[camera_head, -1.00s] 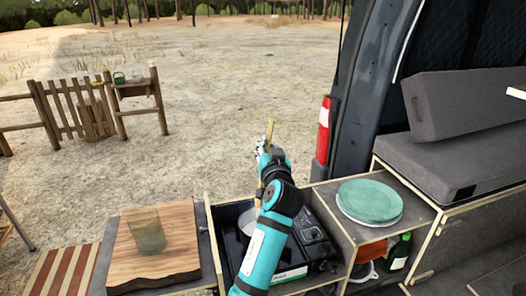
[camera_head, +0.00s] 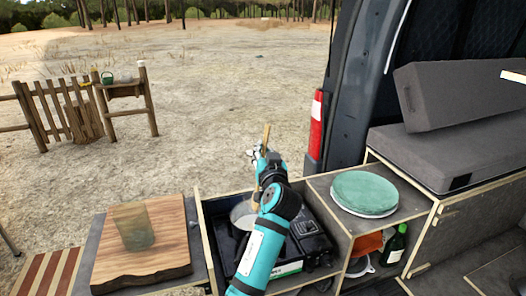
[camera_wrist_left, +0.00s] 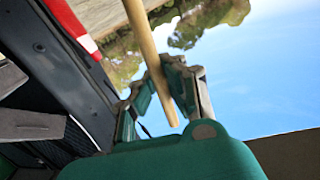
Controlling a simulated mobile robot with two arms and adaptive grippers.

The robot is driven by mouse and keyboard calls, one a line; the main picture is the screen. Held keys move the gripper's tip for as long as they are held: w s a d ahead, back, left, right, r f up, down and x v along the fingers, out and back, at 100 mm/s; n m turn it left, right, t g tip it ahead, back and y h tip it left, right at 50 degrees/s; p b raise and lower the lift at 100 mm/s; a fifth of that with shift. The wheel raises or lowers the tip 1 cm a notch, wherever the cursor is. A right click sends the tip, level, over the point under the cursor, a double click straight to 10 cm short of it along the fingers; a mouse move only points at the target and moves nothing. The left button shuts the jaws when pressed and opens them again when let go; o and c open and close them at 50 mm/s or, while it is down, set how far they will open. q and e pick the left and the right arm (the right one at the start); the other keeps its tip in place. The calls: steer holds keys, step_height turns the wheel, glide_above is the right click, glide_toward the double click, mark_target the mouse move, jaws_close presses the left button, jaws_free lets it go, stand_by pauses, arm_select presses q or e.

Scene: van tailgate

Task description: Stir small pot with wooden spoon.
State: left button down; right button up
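The wooden spoon (camera_head: 266,138) stands steeply, its upper part rising above my left gripper and its lower part reaching down toward the small pot. In the left wrist view the spoon's handle (camera_wrist_left: 153,62) passes between the two fingers. My left gripper (camera_head: 262,160) is shut on it, above the pot; its fingers also show in the left wrist view (camera_wrist_left: 168,92). The small pot (camera_head: 239,213) is light grey and sits on the dark stove in the open compartment. My left arm covers part of the pot, and the spoon's lower end is hidden. My right gripper is not in view.
A wooden cutting board (camera_head: 150,262) with a translucent greenish cup (camera_head: 134,228) lies left of the stove (camera_head: 309,243). Green plates (camera_head: 365,190) are stacked to the right. A green bottle (camera_head: 395,245) stands below them. The van's pillar (camera_head: 350,100) rises behind.

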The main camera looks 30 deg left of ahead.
arm_select(q)
steer(key=shift+s+a+f+b, duration=0.1)
steer(key=shift+s+f+b, duration=0.15)
steer(key=shift+f+b, duration=0.85)
steer(key=shift+s+f+b, duration=0.25)
steer(key=shift+f+b, duration=0.6)
steer(key=shift+f, duration=0.5)
steer(key=shift+s+a+f+b, duration=0.1)
steer(key=shift+s+f+b, duration=0.15)
steer(key=shift+f+b, duration=0.85)
steer(key=shift+f, duration=0.1)
steer(key=shift+d, duration=0.1)
